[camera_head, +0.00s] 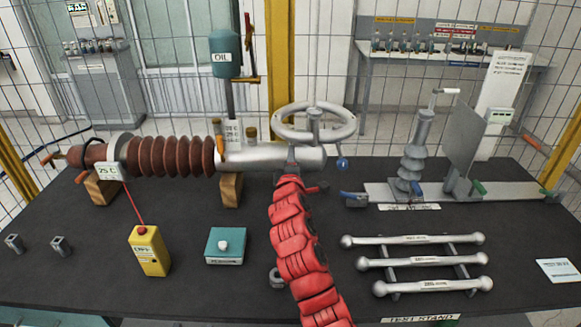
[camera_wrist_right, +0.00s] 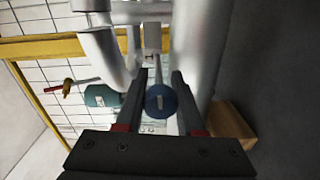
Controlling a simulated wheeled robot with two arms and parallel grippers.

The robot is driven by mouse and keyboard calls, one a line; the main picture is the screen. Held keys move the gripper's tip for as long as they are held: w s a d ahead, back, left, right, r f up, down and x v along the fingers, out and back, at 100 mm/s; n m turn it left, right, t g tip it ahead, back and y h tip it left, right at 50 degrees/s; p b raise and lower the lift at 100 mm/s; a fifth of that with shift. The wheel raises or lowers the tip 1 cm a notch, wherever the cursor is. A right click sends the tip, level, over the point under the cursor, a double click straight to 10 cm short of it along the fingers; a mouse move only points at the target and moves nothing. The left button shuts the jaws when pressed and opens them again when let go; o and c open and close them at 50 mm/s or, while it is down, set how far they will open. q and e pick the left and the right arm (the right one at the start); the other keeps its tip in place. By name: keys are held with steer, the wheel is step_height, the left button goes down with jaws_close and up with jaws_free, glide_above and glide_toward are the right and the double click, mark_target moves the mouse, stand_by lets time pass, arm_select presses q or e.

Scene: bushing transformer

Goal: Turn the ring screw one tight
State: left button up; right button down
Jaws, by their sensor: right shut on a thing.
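My right gripper (camera_head: 291,160) is at the end of the red arm, against the front of the grey metal cylinder (camera_head: 255,157) of the bushing. In the right wrist view its two dark fingers (camera_wrist_right: 159,75) stand on either side of a round blue head (camera_wrist_right: 160,101) with a pale mark, shut on it. This looks like the ring screw, but its shank is hidden. A grey ring (camera_head: 313,123) stands over the cylinder's right end. My left gripper is not in view.
The brown ribbed insulator (camera_head: 175,157) lies to the left on wooden blocks (camera_head: 231,190). A yellow box (camera_head: 149,250) and a teal box (camera_head: 225,246) stand in front. A rack of silver bars (camera_head: 415,262) is at the right.

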steer(key=m+b, duration=0.4)
steer(key=b, duration=0.1)
steer(key=m+b, duration=0.4)
steer(key=b, duration=0.1)
steer(key=m+b, duration=0.4)
steer(key=b, duration=0.1)
steer(key=shift+f+y, duration=0.3)
steer(key=shift+f, duration=0.1)
steer(key=shift+r+m+b, duration=0.15)
steer(key=shift+m+b, duration=0.7)
steer(key=shift+m, duration=0.1)
steer(key=shift+r+m+b, duration=0.1)
steer(key=shift+m+b, duration=0.75)
steer(key=shift+m, duration=0.1)
steer(key=shift+a, duration=0.1)
steer(key=c, duration=0.5)
jaws_free()
steer(key=shift+r, duration=0.1)
steer(key=shift+c, duration=0.2)
steer(key=shift+s, duration=0.1)
steer(key=s, duration=1.7)
steer(key=shift+d, duration=0.35)
steer(key=shift+s, duration=0.1)
